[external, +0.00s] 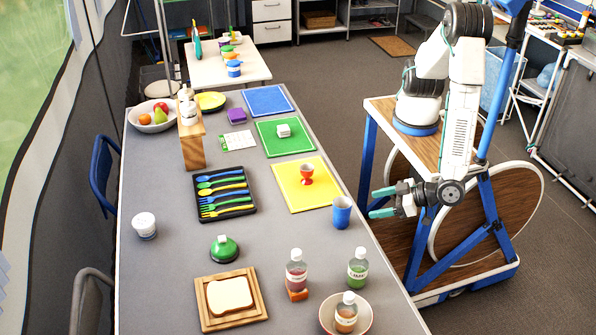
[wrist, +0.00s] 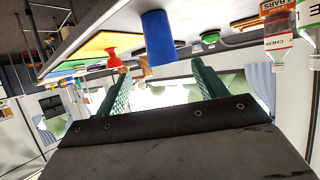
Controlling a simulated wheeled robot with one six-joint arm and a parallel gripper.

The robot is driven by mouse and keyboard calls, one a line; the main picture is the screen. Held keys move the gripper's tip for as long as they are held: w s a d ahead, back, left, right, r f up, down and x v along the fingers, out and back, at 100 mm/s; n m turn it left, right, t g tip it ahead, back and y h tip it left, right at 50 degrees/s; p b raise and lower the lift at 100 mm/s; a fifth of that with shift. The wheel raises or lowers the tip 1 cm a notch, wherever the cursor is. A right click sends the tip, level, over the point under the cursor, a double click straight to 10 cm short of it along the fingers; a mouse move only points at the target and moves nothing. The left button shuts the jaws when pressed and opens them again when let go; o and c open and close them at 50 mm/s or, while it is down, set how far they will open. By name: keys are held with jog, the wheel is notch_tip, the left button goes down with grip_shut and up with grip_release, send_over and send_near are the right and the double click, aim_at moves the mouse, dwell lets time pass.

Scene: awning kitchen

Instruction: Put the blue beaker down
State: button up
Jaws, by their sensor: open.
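The blue beaker (external: 342,212) stands upright on the grey table near its right edge, just off the corner of the yellow mat. In the wrist view the blue beaker (wrist: 158,38) shows beyond the fingers, apart from them. My gripper (external: 376,202) is open and empty, to the right of the beaker and just off the table's edge. In the wrist view its two green fingers (wrist: 160,82) are spread with nothing between them.
A red egg cup (external: 307,175) stands on the yellow mat (external: 318,198). Bottles (external: 357,268) and a bowl (external: 368,318) are in front. A cutlery tray (external: 252,196) lies left. Bare table (external: 290,232) shows left of the beaker.

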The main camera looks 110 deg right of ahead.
jog(key=shift+w, duration=0.1)
jog(key=w+r+n+g+y, duration=0.1)
jog(key=w+r+g+y, duration=0.1)
jog(key=w+r+y, duration=0.8)
jog(key=d+r+n+g+y, duration=0.1)
jog(key=d+r+n+y, duration=0.3)
jog(key=r, duration=0.8)
jog(key=s+d+r+g+h, duration=0.1)
jog(key=s+d+g+h, duration=0.1)
jog(key=s+d, duration=0.5)
jog(key=s+d+r+g+h, duration=0.2)
jog(key=s+d, duration=0.6)
jog(key=d, duration=0.5)
jog(key=s+d+r+n+g+h, duration=0.1)
jog(key=s+d+r+g+h, duration=0.1)
jog(key=s+d, duration=0.6)
jog(key=d+h, duration=0.1)
jog(key=d, duration=0.2)
jog(key=shift+g+h, duration=0.3)
jog(key=shift+g, duration=0.1)
